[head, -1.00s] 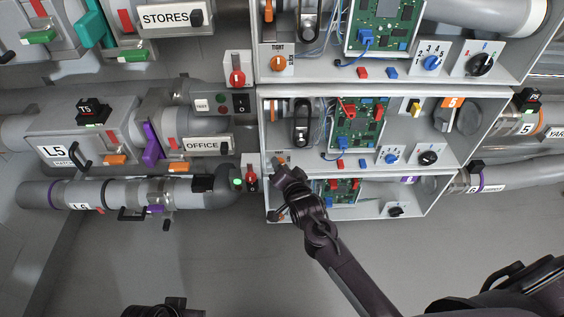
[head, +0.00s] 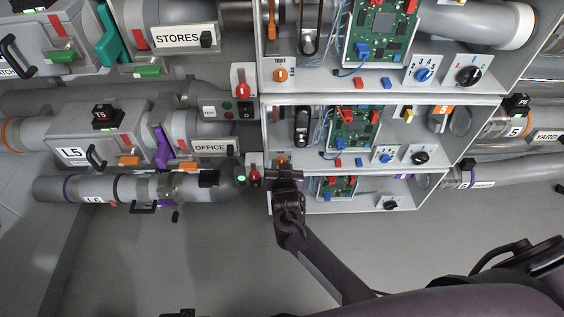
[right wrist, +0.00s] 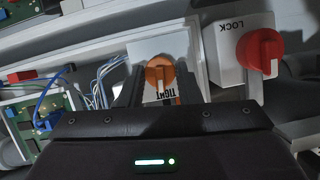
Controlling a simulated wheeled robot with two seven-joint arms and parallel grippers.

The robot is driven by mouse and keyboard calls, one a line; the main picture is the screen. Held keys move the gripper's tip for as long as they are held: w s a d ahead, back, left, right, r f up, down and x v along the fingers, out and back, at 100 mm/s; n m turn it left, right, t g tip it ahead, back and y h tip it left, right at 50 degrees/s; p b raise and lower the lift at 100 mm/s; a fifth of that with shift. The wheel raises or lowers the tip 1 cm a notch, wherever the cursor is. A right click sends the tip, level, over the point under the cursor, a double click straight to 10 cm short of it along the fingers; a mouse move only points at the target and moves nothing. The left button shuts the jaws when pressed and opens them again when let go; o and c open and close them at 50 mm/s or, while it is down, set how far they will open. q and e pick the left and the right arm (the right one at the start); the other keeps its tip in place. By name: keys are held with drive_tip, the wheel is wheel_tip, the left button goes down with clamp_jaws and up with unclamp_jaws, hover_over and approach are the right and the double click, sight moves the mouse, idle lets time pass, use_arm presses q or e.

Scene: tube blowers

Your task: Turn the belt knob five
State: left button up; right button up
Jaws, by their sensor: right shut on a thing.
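The belt knob (right wrist: 158,68) is a round orange knob with a pale pointer on a white plate marked TIGHT, seen in the right wrist view. It belongs to the middle open box (head: 410,168), which bears an orange 5 tag. My right gripper (right wrist: 160,82) has a dark finger on each side of the knob and is shut on it. My left gripper's fingers are not visible; only a dark part shows at the bottom edge.
A red LOCK knob (right wrist: 264,50) sits close beside the belt knob; it also shows in the head view (head: 254,174). A green circuit board (head: 352,128) and wires are inside the box. Similar boxes lie above and below. The floor below is clear.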

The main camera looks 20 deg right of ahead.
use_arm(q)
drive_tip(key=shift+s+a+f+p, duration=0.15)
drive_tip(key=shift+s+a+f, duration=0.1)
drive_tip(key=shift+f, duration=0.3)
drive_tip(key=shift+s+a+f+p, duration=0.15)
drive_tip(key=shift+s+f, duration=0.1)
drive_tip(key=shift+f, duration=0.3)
use_arm(e)
drive_tip(key=shift+n+h, duration=0.3)
drive_tip(key=shift+n, duration=0.3)
drive_tip(key=o, duration=0.7)
use_arm(q)
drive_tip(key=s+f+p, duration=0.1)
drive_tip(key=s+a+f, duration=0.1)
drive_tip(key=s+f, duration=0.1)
drive_tip(key=shift+p, duration=0.4)
use_arm(e)
drive_tip(key=v, duration=0.7)
drive_tip(key=shift+s+a+r, duration=0.15)
drive_tip(key=shift+s+a, duration=0.1)
drive_tip(key=shift+s, duration=0.05)
